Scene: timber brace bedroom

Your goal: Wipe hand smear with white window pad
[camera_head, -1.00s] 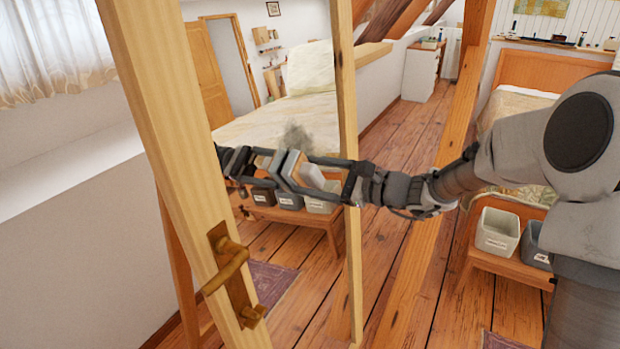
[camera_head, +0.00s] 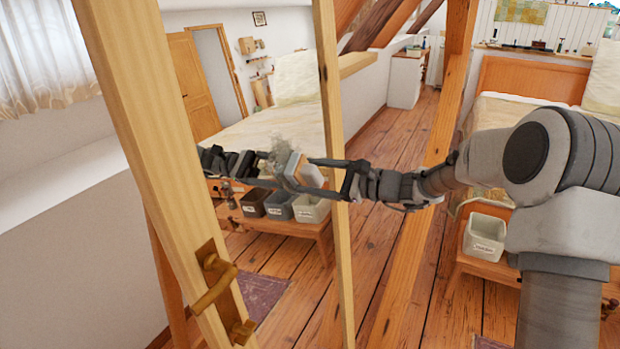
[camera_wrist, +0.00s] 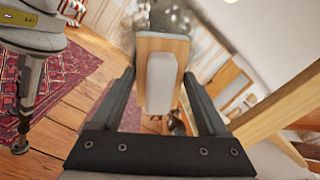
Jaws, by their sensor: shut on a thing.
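The hand smear (camera_head: 281,152) is a cloudy grey patch on the glass of a wood-framed pane. It also shows in the wrist view (camera_wrist: 205,48), behind and beside the pad. The white window pad (camera_head: 312,175) has a pale grip block on a wooden back with a grey layer on its far side. My gripper (camera_head: 304,172) is shut on the pad's grip block, between the fingers in the wrist view (camera_wrist: 158,84). The pad is close to the glass at the smear's lower right and overlaps part of it. I cannot tell whether it touches the glass.
The timber frame post (camera_head: 165,170) with a brass handle (camera_head: 222,285) stands at the left; a thinner post (camera_head: 332,120) stands near my gripper. A mirrored arm shows in the glass. Several bins appear beyond, including a pale bin (camera_head: 485,238) at right. Wood floor lies open between.

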